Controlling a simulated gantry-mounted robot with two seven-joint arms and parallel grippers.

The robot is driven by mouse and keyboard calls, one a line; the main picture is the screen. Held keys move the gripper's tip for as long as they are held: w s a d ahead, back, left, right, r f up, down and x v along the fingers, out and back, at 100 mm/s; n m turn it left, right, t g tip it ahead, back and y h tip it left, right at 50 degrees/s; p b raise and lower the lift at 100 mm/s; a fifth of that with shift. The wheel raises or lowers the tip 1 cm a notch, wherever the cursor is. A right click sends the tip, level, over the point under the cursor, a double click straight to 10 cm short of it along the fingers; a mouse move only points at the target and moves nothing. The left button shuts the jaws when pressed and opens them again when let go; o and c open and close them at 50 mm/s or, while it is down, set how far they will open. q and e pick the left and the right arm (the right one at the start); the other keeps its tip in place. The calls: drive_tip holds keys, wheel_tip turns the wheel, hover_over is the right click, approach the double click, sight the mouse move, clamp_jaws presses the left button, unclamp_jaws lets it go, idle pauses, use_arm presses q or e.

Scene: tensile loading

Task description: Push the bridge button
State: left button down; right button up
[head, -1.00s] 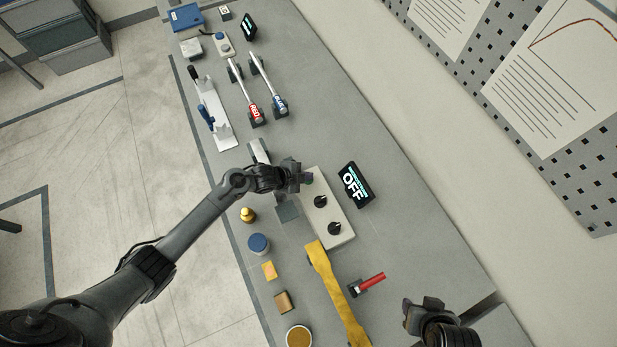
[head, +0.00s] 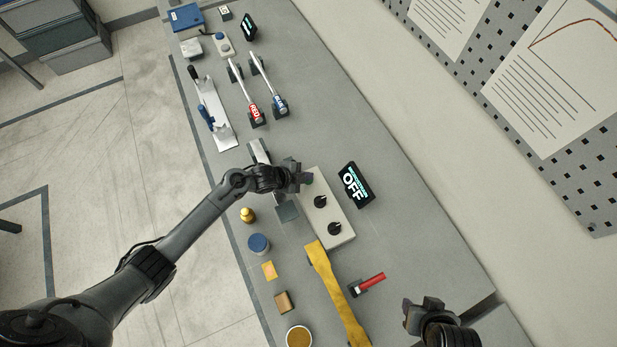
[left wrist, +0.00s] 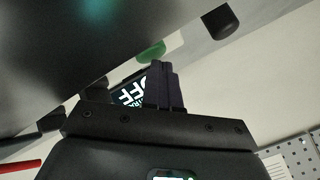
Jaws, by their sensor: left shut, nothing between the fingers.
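A pale control box (head: 338,232) with two black knobs lies on the bench, with a dark display (head: 355,185) reading OFF beside it. A green button (left wrist: 152,51) shows in the left wrist view, close to my left fingertips; in the head view only a bit of green (head: 308,178) shows past the gripper. My left gripper (head: 298,180) is shut and empty over the far end of the box. I cannot tell whether it touches the button. My right gripper (head: 424,308) is at the lower right, away from the box; its jaws are unclear.
A yellow strap-like piece (head: 335,290) and a red-handled tool (head: 368,284) lie nearer the bottom. A blue-lidded jar (head: 259,243) and brass weight (head: 248,214) stand near the left edge. Red and blue labelled levers (head: 256,112) are further up. Bench right of the display is clear.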

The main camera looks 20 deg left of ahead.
use_arm(q)
drive_tip(key=shift+f, duration=0.2)
idle(0.4)
drive_tip(key=shift+f+b, duration=0.3)
drive_tip(key=shift+s+f, duration=0.1)
drive_tip(key=shift+s, duration=0.05)
drive_tip(key=shift+a, duration=0.1)
